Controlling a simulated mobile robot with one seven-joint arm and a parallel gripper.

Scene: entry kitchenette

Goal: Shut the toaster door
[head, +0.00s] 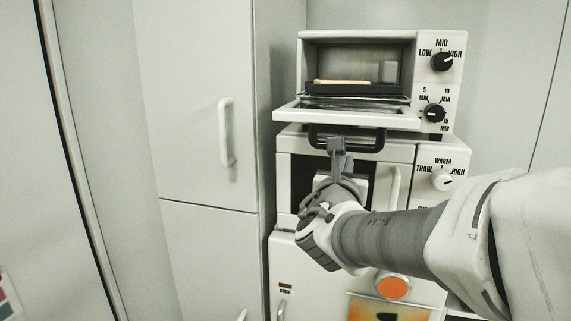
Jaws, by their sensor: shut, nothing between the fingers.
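The white toaster (309,72) sits on top of another white appliance. Its door (290,113) is folded down and open, lying about level in front of the opening. A black handle (372,147) hangs from the door's front edge. Inside the toaster are a flat tan item (341,82) and a small grey upright item (388,71). My gripper (336,142) is shut and empty, with its fingertips at the middle of the black handle, overlapping it in the picture. I cannot tell whether they touch it. My arm comes in from the right.
The appliance below has a dark window, a white handle (393,188) and a white knob (442,180). Tall white cabinets (195,130) with a handle (226,132) stand at the left. An orange round item (393,288) is below my arm.

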